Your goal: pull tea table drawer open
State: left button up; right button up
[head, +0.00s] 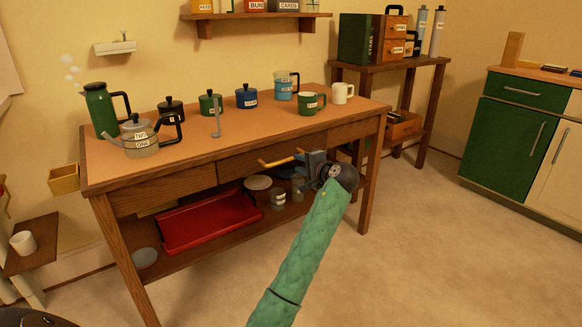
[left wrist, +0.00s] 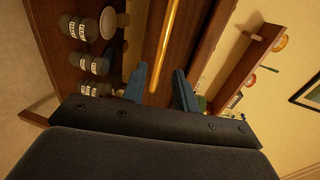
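The tea table (head: 240,132) is a wooden table with drawers along its front. Its middle drawer (head: 238,166) looks shut, flush with the front, and carries a long brass bar handle (head: 276,162). My left gripper (head: 304,160) is at the right end of this handle. In the left wrist view, the two blue fingers of my left gripper (left wrist: 160,78) stand apart, with the brass handle (left wrist: 168,40) running in between them. I see a gap beside the bar, so the fingers do not look closed on it. My right gripper is not in view.
A kettle (head: 140,144), a green pot (head: 100,110), canisters and mugs stand on the tabletop. A red tray (head: 208,222) and labelled jars (head: 277,198) sit on the lower shelf. The floor (head: 420,260) at the right front is clear.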

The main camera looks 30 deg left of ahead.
aim_at(289, 160)
pick_arm(q)
jog(key=b+x, duration=0.2)
jog(key=x, duration=0.5)
jog(key=shift+w+a, duration=0.15)
jog(key=shift+a, duration=0.1)
grip_shut()
